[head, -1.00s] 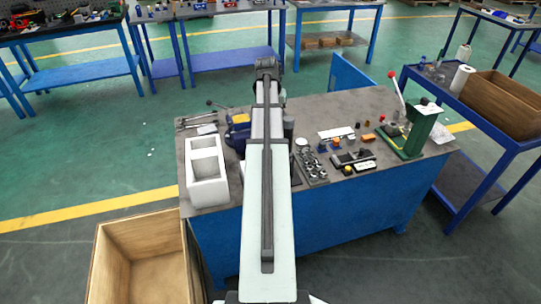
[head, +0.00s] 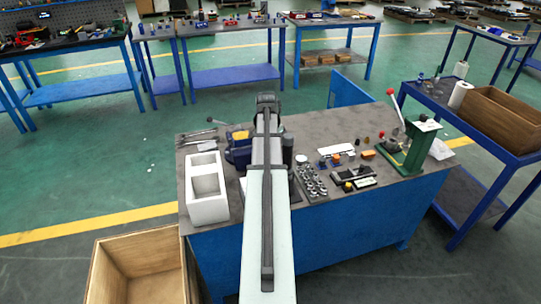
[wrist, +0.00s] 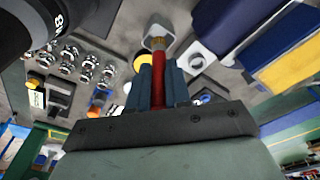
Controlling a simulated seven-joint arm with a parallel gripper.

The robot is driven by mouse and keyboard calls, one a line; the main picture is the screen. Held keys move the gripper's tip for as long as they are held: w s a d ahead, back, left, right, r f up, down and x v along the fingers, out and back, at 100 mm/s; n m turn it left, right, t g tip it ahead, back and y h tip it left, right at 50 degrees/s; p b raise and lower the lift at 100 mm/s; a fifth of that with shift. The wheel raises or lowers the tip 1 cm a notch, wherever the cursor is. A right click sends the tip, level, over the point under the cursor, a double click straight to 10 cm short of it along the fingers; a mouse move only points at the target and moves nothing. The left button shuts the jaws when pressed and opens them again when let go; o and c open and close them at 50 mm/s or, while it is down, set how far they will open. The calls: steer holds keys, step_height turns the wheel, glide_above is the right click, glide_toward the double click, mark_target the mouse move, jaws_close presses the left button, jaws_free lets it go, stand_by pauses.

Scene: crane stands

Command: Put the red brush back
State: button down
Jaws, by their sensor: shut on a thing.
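In the wrist view, the red brush (wrist: 158,78) stands between the two blue-grey fingers of my gripper (wrist: 158,85), which is shut on it. Its tan tip (wrist: 158,43) points away from the gripper, towards a small pale grey cup-like holder (wrist: 155,32). I cannot tell whether the tip is inside this holder or only in front of it. In the head view my own arm hides the gripper and the brush over the workbench (head: 330,122).
A blue vise (head: 238,153) with a yellow part and a white two-compartment box (head: 206,190) stand left of my arm. Several small metal parts (head: 311,182) and a green press (head: 405,153) are to the right. In the wrist view a white holed block (wrist: 195,60) is near the brush tip.

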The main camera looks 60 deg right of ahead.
steer(key=shift+f, duration=2.1)
steer(key=shift+f, duration=0.1)
steer(key=c, duration=1.1)
jaws_free()
steer(key=shift+o, duration=0.2)
step_height(320, 180, up, 12)
steer(key=a, duration=0.1)
steer(key=shift+a, duration=0.25)
